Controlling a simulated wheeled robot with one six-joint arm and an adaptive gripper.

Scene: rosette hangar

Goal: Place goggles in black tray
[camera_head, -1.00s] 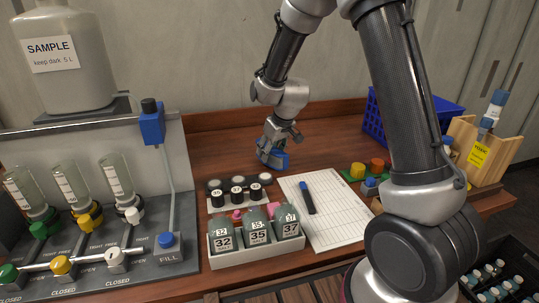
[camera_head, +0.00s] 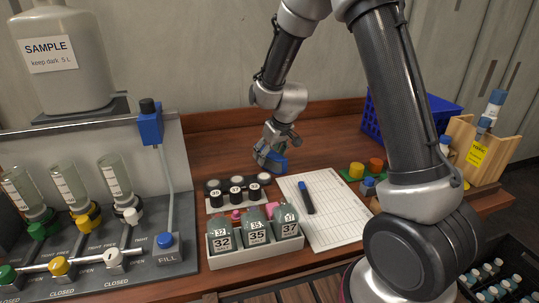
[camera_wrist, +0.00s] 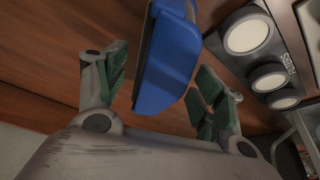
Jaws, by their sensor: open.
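The goggles (camera_head: 272,160), blue with a dark edge, are at the back of the brown table, directly below my gripper. In the wrist view the blue goggles (camera_wrist: 170,62) lie between the two green-padded fingers of my gripper (camera_wrist: 160,95). The fingers are spread with gaps on both sides, and I cannot tell whether either touches the goggles. A black tray-like container (camera_head: 526,243) shows at the lower right of the head view, partly cut off, with several bottles in it.
In front is a white box (camera_head: 255,250) of labelled bottles. A paper sheet (camera_head: 330,225) with a marker (camera_head: 306,197) lies to the right. A blue basket (camera_head: 441,107) and wooden holder (camera_head: 490,150) stand farther right. A valve panel fills the left.

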